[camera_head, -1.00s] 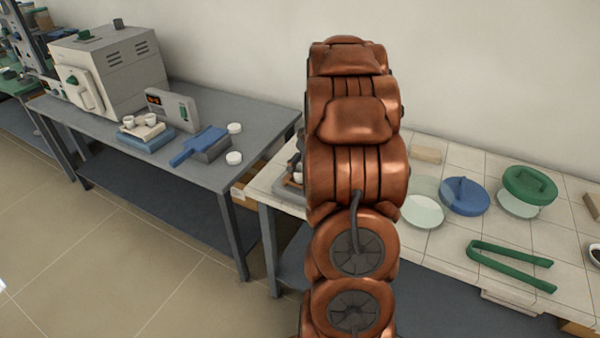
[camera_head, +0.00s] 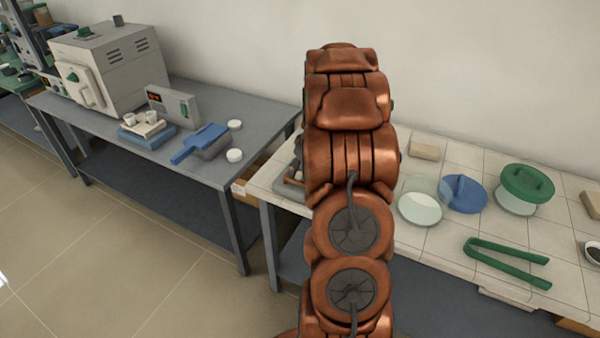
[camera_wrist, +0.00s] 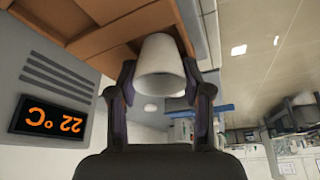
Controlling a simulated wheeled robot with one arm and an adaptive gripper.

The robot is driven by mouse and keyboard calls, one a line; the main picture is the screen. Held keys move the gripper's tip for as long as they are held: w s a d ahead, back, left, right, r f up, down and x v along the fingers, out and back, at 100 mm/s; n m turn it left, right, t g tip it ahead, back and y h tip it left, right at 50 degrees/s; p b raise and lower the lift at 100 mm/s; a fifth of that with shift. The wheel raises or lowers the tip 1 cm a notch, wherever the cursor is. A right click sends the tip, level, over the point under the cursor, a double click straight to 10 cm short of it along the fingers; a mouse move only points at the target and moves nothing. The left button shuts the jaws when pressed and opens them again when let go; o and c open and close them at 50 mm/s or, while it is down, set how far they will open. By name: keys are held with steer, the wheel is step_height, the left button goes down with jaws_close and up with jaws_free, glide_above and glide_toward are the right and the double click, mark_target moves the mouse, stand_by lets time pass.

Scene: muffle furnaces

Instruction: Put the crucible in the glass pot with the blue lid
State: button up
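A white crucible (camera_wrist: 160,72) sits between the fingers of my gripper (camera_wrist: 160,80) in the wrist view, and the fingers appear closed on its sides. In the head view my arm hides the gripper and this crucible. A glass pot (camera_head: 420,209) stands without a lid on the tiled table, just right of my arm. The blue lid (camera_head: 465,195) lies right beside the pot.
A green-lidded glass pot (camera_head: 526,187) and green tongs (camera_head: 507,264) are on the tiled table (camera_head: 440,243). The left table holds a furnace (camera_head: 108,66), a blue-handled scoop (camera_head: 203,143) and small white crucibles (camera_head: 149,117). A 22 °C display (camera_wrist: 50,118) shows inverted in the wrist view.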

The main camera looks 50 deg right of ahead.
steer(key=c, duration=0.6)
steer(key=shift+r, duration=0.1)
